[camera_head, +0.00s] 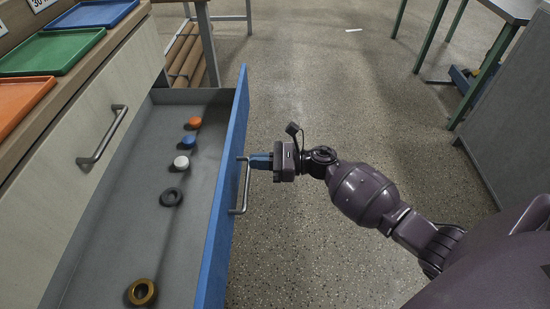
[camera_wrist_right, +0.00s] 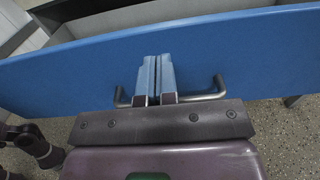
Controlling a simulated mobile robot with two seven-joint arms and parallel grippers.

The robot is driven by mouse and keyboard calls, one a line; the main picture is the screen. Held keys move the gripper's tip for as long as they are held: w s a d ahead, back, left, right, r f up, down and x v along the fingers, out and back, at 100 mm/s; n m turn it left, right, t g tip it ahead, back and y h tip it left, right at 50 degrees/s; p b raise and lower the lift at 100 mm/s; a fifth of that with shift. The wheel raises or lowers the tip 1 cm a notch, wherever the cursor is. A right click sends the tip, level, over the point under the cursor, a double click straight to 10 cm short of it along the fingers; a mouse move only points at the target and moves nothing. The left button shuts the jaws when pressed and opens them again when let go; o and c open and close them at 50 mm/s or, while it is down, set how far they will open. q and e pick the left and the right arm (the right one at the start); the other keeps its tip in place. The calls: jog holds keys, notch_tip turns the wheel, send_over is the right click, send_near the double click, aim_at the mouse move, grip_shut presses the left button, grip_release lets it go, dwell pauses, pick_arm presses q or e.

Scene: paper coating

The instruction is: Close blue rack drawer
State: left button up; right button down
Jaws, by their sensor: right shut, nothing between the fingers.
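The blue-fronted rack drawer (camera_head: 223,200) is pulled out, with its grey inside showing in the head view. Its blue front (camera_wrist_right: 60,77) fills much of the right wrist view. A grey bar handle (camera_head: 245,188) is on the front; it also shows in the wrist view (camera_wrist_right: 205,96). My right gripper (camera_head: 256,161) is at the handle's far end, its blue fingers (camera_wrist_right: 157,62) together and pointing at the front. In the wrist view the fingers cross over the handle bar; I cannot tell if they touch the front. My left gripper is not in view.
In the drawer lie an orange cap (camera_head: 194,122), a blue cap (camera_head: 188,142), a white cap (camera_head: 181,162), a black ring (camera_head: 171,197) and a brass ring (camera_head: 142,292). A closed drawer (camera_head: 80,140) is above, under a counter with coloured trays.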

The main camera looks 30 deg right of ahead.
aim_at(229, 161)
jog(key=x, duration=0.4)
jog(key=shift+w+a, duration=0.25)
jog(key=shift+a, duration=0.1)
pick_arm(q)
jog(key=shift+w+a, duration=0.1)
pick_arm(e)
jog(key=shift+w+a, duration=0.1)
